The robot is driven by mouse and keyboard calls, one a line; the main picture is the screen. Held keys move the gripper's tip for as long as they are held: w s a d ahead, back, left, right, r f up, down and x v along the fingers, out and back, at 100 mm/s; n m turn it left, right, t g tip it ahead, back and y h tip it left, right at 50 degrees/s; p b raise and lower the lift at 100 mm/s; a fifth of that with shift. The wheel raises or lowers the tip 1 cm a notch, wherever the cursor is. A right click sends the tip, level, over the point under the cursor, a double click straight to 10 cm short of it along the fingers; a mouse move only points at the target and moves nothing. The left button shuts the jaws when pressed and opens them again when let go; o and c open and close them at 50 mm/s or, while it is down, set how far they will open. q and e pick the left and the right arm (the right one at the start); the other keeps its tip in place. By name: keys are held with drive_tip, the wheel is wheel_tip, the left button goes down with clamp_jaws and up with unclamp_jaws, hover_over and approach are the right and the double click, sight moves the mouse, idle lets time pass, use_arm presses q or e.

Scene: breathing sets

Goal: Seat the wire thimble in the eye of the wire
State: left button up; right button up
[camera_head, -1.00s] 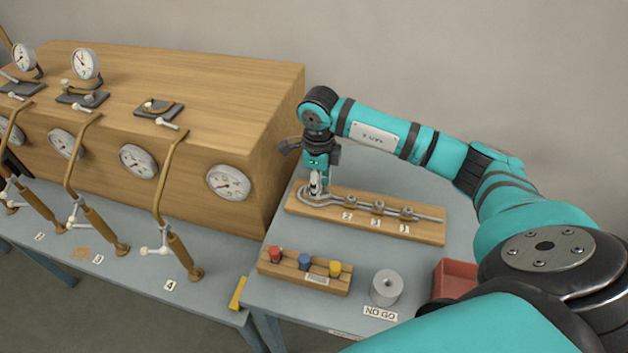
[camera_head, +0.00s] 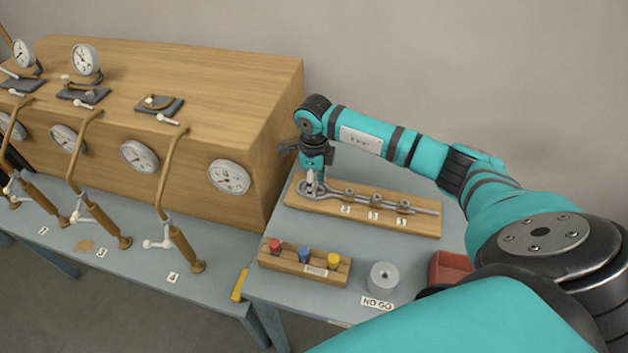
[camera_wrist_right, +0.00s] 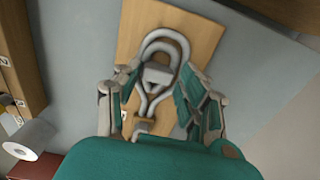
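The wire (camera_head: 425,211) runs along a wooden board (camera_head: 340,222) on the right table, through several clamps (camera_head: 375,201). Its eye (camera_head: 304,195) is at the board's left end. The right wrist view shows the eye as a grey loop (camera_wrist_right: 168,33) with a second, smaller loop inside it, which looks like the thimble (camera_wrist_right: 164,49). Whether it is fully seated I cannot tell. My right gripper (camera_head: 312,190) points down over the eye. In the right wrist view its fingers (camera_wrist_right: 158,72) stand apart on either side, with a grey block between them. My left gripper is not in view.
A wooden rack (camera_head: 304,268) with red, blue and yellow plugs stands in front of the board. A grey cylinder (camera_head: 384,278) by a NO GO label and a red bin (camera_head: 449,268) stand nearby. A big wooden cabinet (camera_head: 250,120) with gauges stands close on the left.

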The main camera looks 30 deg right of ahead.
drive_tip(key=shift+o, duration=0.9)
drive_tip(key=shift+r+p, duration=0.3)
drive_tip(key=shift+r+b, duration=0.35)
drive_tip(key=shift+b, duration=0.05)
wheel_tip(320, 180, up, 11)
drive_tip(key=b, duration=0.3)
drive_tip(key=shift+s, duration=0.1)
